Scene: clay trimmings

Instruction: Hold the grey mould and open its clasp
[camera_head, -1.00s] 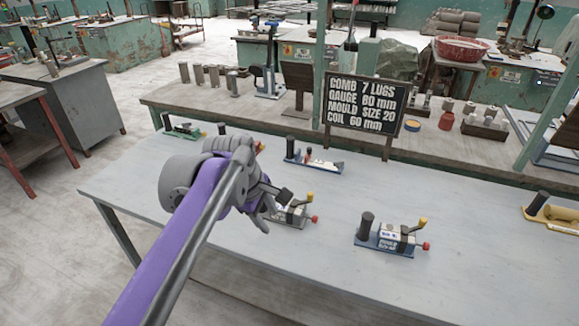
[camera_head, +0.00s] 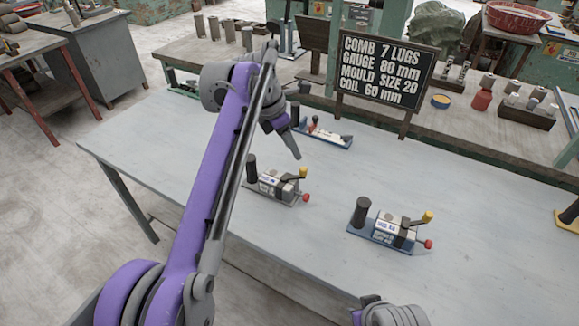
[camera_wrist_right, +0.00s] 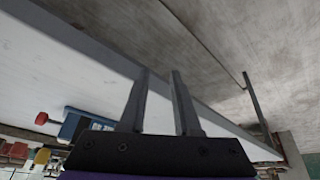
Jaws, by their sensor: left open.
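The grey mould (camera_head: 283,187) stands on the pale table, with a dark upright post at its left, a yellow-tipped lever and a red knob at its right. Which part is its clasp I cannot tell. My left gripper (camera_head: 296,136) is open above and behind the mould in the picture, apart from it; its fingers point down to the right. My right gripper shows only partly at the bottom edge of the head view. In the right wrist view my right gripper (camera_wrist_right: 161,100) has its two fingers apart with nothing between them.
A similar blue mould (camera_head: 385,232) stands right of the grey one; part of it shows in the right wrist view (camera_wrist_right: 75,126). Another blue device (camera_head: 325,134) lies behind. A black sign (camera_head: 384,72) stands at the back. The table front (camera_head: 300,245) is clear.

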